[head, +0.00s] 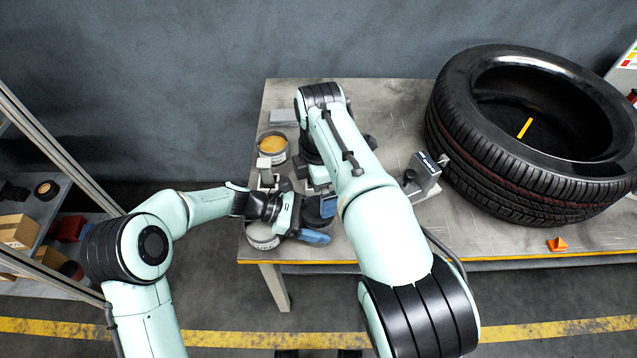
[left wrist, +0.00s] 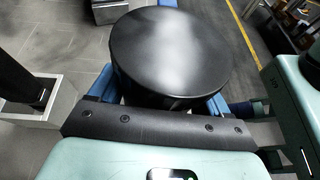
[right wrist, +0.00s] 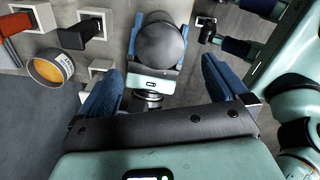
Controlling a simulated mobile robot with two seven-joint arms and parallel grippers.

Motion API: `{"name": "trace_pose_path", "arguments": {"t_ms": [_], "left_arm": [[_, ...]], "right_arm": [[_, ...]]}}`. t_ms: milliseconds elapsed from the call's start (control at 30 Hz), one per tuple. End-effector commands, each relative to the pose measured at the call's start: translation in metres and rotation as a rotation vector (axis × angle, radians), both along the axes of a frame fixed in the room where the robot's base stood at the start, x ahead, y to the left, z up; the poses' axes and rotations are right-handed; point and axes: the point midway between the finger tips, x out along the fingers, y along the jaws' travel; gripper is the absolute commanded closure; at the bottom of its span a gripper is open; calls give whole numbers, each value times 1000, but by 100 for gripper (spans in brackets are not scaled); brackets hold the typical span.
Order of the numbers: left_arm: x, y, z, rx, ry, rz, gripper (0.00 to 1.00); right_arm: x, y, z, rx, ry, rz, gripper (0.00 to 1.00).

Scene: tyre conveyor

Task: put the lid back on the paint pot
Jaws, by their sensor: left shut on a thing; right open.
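An open paint pot (head: 272,146) with orange-yellow paint stands at the table's left; it also shows at the left of the right wrist view (right wrist: 50,70). My left gripper (head: 303,222) is shut on a round black piece (head: 320,212) that looks like the lid. In the left wrist view, the black lid (left wrist: 170,50) sits between the blue fingers, its flat face toward the camera. My right gripper (right wrist: 163,90) is open and empty; in the right wrist view, the held lid is beyond its fingers. In the head view, my right arm hides most of that gripper.
A second grey pot (head: 262,237) stands at the table's front left corner, partly under my left gripper. A large tyre (head: 535,190) fills the table's right. A grey block-like device (head: 424,172) and an orange piece (head: 557,244) lie near it. Shelves (head: 35,215) stand left.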

Motion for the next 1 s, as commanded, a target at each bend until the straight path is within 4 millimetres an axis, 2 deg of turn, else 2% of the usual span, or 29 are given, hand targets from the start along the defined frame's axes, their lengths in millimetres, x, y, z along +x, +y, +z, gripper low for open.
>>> {"name": "trace_pose_path", "arguments": {"t_ms": [167, 533, 667, 1000], "left_arm": [[0, 0, 1, -1, -1, 0, 100], [0, 0, 1, -1, -1, 0, 100], [0, 0, 1, -1, -1, 0, 100], [0, 0, 1, -1, -1, 0, 100]], "right_arm": [[0, 1, 4, 2, -7, 57, 0], [0, 1, 0, 1, -6, 57, 0], [0, 1, -14, -2, -4, 56, 0], [0, 2, -64, 0, -6, 56, 0]]}}
